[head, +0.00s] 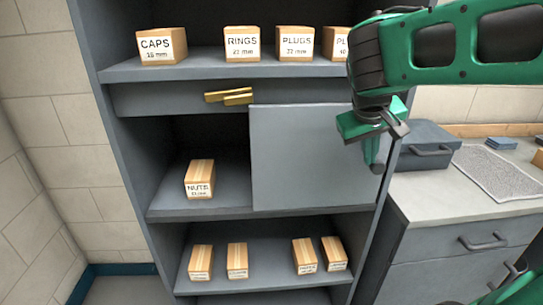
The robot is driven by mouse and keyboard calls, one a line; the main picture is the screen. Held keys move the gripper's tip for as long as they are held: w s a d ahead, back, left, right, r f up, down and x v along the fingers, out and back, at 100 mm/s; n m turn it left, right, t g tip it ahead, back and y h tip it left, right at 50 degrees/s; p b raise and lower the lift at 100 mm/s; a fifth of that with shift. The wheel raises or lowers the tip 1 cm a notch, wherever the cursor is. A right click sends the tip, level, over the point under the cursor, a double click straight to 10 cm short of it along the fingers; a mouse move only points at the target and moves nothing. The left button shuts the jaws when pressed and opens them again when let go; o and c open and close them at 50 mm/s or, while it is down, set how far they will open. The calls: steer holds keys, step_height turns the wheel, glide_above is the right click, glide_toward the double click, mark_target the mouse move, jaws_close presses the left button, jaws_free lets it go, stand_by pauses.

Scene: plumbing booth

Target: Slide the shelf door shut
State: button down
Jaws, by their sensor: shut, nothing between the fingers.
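The shelf door (305,160) is a flat grey panel across the right part of the middle compartment of the grey shelf unit (125,68). The left part of that compartment is open, and a box labelled NUTS (199,180) stands inside it. My gripper (376,160) is green and dark grey, shut and empty, with its fingers pointing down. It is in front of or beside the door's right edge and hides the upper right corner. I cannot tell whether it touches the door.
Boxes labelled CAPS (161,46) and RINGS (242,43) stand on the upper shelf with others. Several boxes stand below. A counter (420,190) with a grey toolbox (428,146) adjoins at right.

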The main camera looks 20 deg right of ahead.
steer(key=shift+s+d, duration=0.15)
steer(key=shift+d, duration=0.35)
steer(key=shift+d+f, duration=0.1)
steer(key=s+a+r, duration=0.2)
steer(key=a+r, duration=0.6)
steer(key=r, duration=0.2)
steer(key=shift+s+r, duration=0.2)
steer(key=shift+r, duration=0.15)
steer(key=s+d+f+m+g+y, duration=0.1)
steer(key=s+d+f+m+g, duration=0.1)
steer(key=s+d+f, duration=0.65)
steer(key=s+d+f+m+g+y, duration=0.1)
steer(key=s+f+m+y, duration=0.2)
steer(key=s+f, duration=0.6)
step_height(320, 180, down, 4)
steer(key=shift+s+d+f+g+y, duration=0.1)
steer(key=shift+s+d+g+y, duration=0.2)
steer(key=shift+y, duration=0.1)
